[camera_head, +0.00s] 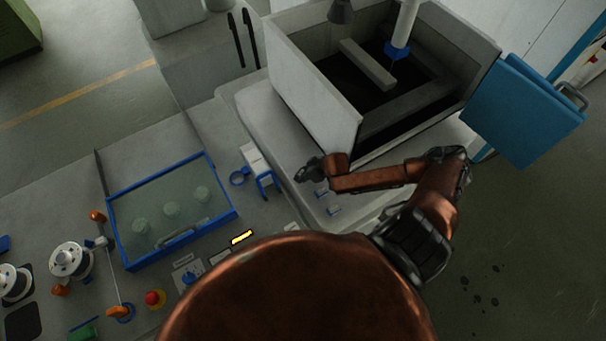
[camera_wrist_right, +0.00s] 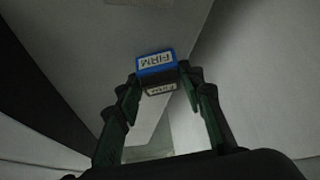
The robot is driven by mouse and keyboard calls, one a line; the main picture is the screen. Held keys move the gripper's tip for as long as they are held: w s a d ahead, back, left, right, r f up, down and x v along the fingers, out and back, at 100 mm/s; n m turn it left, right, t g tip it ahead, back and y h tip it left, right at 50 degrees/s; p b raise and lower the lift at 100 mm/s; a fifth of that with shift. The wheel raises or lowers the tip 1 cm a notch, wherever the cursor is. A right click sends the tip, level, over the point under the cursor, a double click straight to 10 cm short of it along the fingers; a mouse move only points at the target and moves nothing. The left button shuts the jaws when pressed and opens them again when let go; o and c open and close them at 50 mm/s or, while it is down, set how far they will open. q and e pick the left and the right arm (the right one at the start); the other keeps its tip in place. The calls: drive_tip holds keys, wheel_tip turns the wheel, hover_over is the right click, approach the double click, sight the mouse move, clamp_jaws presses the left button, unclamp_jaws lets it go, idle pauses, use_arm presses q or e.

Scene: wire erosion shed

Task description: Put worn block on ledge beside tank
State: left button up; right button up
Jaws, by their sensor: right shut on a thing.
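My right gripper (camera_head: 308,170) hangs over the pale ledge (camera_head: 290,150) in front of the tank (camera_head: 315,85). In the head view the gripper hides this block. My left gripper is not in view.
The tank's tall front wall rises close by. A blue door (camera_head: 525,110) stands open at the right. A blue-framed tray (camera_head: 125,225) and spools (camera_head: 70,260) are at left.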

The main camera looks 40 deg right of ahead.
drive_tip(key=shift+f, duration=0.2)
drive_tip(key=o, duration=1.2)
drive_tip(key=shift+f, duration=0.1)
drive_tip(key=shift+c, duration=0.2)
drive_tip(key=shift+r, duration=0.25)
drive_tip(key=v, duration=1.2)
drive_tip(key=shift+p, duration=0.4)
